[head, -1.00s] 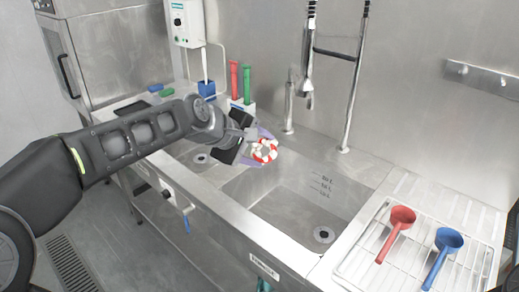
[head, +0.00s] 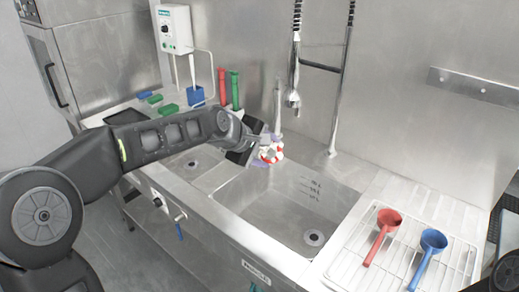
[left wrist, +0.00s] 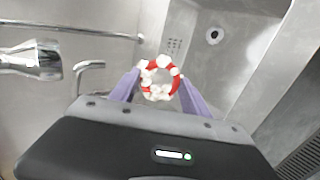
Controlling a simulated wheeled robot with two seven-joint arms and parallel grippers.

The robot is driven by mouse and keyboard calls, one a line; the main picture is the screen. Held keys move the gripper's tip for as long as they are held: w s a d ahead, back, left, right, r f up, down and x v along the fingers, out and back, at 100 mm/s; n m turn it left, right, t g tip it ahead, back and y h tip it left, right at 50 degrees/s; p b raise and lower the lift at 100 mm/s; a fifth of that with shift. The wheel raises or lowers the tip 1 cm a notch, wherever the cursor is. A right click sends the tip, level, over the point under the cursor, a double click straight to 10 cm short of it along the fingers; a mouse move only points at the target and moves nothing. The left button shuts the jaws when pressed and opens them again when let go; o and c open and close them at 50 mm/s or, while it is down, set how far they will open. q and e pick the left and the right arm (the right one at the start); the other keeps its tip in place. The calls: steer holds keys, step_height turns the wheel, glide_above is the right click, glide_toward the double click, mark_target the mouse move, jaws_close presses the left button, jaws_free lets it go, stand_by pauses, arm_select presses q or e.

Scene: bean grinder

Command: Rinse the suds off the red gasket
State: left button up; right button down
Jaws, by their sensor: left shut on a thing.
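The red gasket (head: 271,153) is a ring with white suds in clumps around it. My left gripper (head: 266,150) is shut on it and holds it over the left rear edge of the large sink basin (head: 262,207). In the left wrist view the gasket (left wrist: 160,78) sits between the two purple fingers of the gripper (left wrist: 160,88), with red showing between the white clumps. The spray head (head: 292,99) hangs on its hose to the right of the gasket and higher. A faucet spout (head: 277,105) stands behind the gasket. My right gripper is not in view.
A wire rack (head: 355,268) on the right drainboard holds a red scoop (head: 382,232) and a blue scoop (head: 428,256). Red and green upright tubes (head: 222,86) and a blue holder (head: 196,95) stand at the back left. The large basin looks empty, with a drain (head: 314,238).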

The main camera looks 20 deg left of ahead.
arm_select(q)
steer(key=w+d+f+p, duration=0.1)
steer(key=w+d+p, duration=0.1)
steer(key=w, duration=0.4)
steer(key=shift+w+d+f+p, duration=0.2)
steer(key=shift+d+p, duration=0.1)
steer(key=shift+p, duration=0.15)
steer(key=shift+s, duration=0.1)
